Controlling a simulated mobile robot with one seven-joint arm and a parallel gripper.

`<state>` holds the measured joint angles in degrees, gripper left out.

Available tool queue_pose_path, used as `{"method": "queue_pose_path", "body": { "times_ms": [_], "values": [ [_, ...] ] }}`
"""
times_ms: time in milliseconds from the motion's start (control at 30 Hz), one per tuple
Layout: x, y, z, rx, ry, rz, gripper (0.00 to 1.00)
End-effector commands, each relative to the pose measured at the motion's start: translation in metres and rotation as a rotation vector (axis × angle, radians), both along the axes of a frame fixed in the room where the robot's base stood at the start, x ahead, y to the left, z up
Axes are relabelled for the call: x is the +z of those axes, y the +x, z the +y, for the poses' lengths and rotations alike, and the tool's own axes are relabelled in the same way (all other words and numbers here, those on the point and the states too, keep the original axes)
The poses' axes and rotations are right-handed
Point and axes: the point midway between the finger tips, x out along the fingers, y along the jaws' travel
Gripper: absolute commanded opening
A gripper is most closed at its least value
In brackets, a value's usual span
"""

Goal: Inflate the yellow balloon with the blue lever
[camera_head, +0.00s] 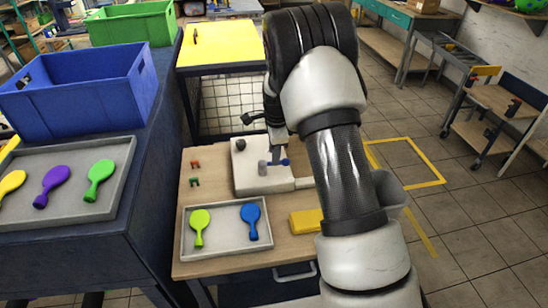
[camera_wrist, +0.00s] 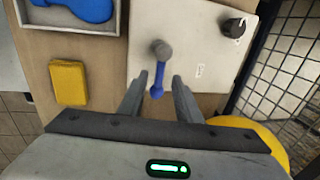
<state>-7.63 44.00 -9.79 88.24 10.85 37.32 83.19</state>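The blue lever (camera_head: 280,162) sits on a white panel (camera_head: 250,180) on the wooden table. In the wrist view the lever (camera_wrist: 157,82) hangs from a grey pivot, between the fingertips of my gripper (camera_wrist: 157,82). The fingers are apart, with a gap on both sides of the lever. In the head view my gripper (camera_head: 272,135) is over the panel, partly hidden by my arm. A rounded yellow shape (camera_wrist: 258,132), possibly the yellow balloon, shows behind my gripper in the wrist view. My arm hides that area in the head view.
A black knob (camera_head: 242,145) stands on the panel. A tray (camera_head: 226,252) holds a green and a blue balloon. A yellow block (camera_head: 305,221) lies beside it. A second tray (camera_head: 70,218) at left holds several balloons. A wire cage (camera_head: 228,104) stands behind the table.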

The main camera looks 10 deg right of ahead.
Motion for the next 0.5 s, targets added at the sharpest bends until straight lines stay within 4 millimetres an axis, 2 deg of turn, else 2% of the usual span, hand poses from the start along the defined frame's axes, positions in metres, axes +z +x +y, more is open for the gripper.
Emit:
{"method": "queue_pose_path", "body": {
  "times_ms": [33, 200, 500],
  "values": [
    [-0.009, 0.001, 0.0, -0.001, 0.0, 0.003, 0.31],
    [-0.025, 0.005, 0.0, -0.001, 0.0, 0.001, 0.31],
    [-0.03, 0.006, 0.0, 0.0, 0.0, 0.0, 0.31]
  ]
}}
